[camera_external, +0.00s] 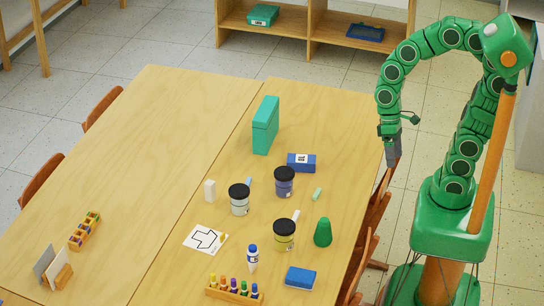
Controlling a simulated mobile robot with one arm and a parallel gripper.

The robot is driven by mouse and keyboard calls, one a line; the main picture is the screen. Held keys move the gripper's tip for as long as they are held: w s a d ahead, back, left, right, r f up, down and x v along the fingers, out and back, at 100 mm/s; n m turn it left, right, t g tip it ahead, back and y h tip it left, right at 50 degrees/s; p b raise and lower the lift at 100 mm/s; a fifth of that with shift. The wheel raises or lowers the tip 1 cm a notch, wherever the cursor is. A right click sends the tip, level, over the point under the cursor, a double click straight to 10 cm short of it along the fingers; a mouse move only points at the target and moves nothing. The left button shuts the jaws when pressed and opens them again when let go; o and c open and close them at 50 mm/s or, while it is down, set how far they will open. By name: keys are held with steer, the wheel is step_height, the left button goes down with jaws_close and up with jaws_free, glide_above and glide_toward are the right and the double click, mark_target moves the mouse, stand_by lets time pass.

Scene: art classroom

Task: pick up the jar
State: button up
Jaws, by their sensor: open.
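Three jars with black lids stand upright on the table (175,130). A white or clear jar (239,203) is at the left of the group. A blue-purple jar (284,186) is at its upper right. A yellow jar (284,239) is nearer the front. The picture does not show which one is the task's jar. My gripper (393,160) hangs pointing down beyond the table's right edge, beside the chairs. It is open, with nothing seen in it, and is well apart from all the jars.
Around the jars are a teal box (265,125), a blue box (301,162), a green cone (323,232), a glue bottle (252,257), a blue sponge-like block (301,278) and a marker rack (234,291). Chairs (372,215) line the right edge. The table's left half is mostly clear.

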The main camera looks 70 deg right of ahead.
steer(key=w+a+f+m+y, duration=0.4)
steer(key=w+a, duration=0.3)
steer(key=w, duration=0.2)
steer(key=w+a+f+m+y, duration=0.45)
steer(key=w+a, duration=0.25)
steer(key=w, duration=0.2)
steer(key=w+f+m+t+y, duration=0.2)
steer(key=w+f+m+t, duration=0.1)
steer(key=w+f+m, duration=0.35)
steer(key=m+t+h, duration=0.1)
steer(key=m+t, duration=0.2)
steer(key=m, duration=0.2)
glide_toward(279, 245)
steer(key=shift+w+d+r, duration=0.1)
steer(key=shift+d, duration=0.6)
steer(key=shift+w+f, duration=0.1)
steer(key=shift+f, duration=0.25)
steer(key=shift+x, duration=1.25)
steer(key=a, duration=0.3)
steer(key=shift+a+f, duration=0.1)
steer(key=shift+f, duration=0.25)
steer(key=shift+x, duration=0.95)
steer(key=shift+c, duration=0.4)
